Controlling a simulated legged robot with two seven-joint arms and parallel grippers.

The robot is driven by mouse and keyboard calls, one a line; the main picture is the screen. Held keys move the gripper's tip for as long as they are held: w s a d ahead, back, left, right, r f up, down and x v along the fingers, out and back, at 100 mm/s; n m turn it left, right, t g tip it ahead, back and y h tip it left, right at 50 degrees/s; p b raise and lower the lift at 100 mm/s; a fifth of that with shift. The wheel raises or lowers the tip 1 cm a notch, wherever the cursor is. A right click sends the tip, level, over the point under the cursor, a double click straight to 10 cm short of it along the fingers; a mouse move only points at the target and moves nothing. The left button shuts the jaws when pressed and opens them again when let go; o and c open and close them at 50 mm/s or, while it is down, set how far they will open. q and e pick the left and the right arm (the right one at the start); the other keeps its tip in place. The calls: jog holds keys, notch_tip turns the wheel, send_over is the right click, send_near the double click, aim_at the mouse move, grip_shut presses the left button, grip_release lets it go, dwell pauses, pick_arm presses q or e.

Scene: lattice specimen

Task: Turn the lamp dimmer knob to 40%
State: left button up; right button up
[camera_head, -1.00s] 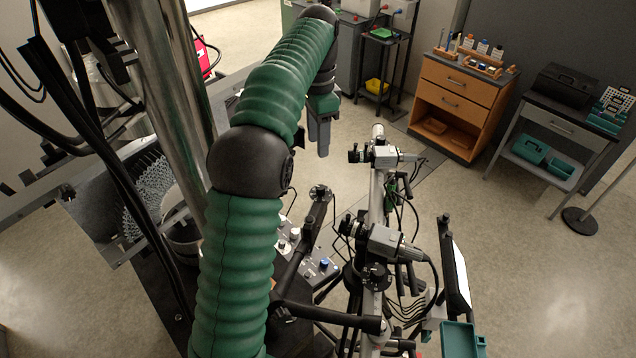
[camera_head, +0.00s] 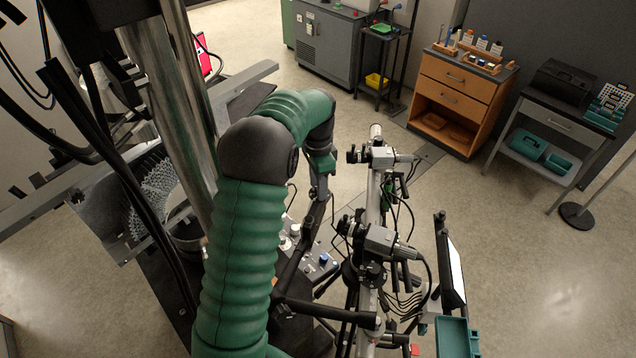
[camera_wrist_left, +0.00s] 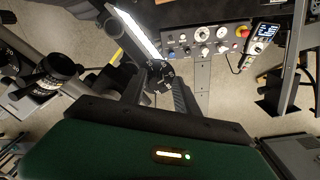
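A control panel with several knobs (camera_head: 312,262) stands below my left arm in the head view, partly hidden by the arm and a black bar. In the left wrist view the same panel (camera_wrist_left: 204,55) lies beyond the gripper, with white knobs, a blue knob (camera_wrist_left: 187,51) and a red button. My left gripper (camera_head: 321,186) hangs above and behind the panel. In the left wrist view its fingers (camera_wrist_left: 158,88) are apart, with nothing seen held. My right gripper is not in view.
A bright light bar (camera_wrist_left: 136,32) on a black arm reaches close to my left gripper. A rail with camera-like instruments (camera_head: 378,240) stands right of the panel. A handheld unit with a screen (camera_wrist_left: 262,36) sits beside the panel. Open floor lies farther right.

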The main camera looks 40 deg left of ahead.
pick_arm(q)
jog(key=shift+d+r, duration=0.1)
jog(key=shift+d, duration=0.35)
grip_shut()
jog(key=shift+a, duration=0.1)
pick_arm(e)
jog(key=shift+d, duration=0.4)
pick_arm(q)
jog(key=shift+a, duration=0.1)
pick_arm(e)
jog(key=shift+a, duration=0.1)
pick_arm(q)
jog(key=shift+n, duration=2.8)
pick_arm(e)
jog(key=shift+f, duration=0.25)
pick_arm(q)
jog(key=shift+o, duration=1.1)
grip_release()
jog(key=shift+a, duration=0.1)
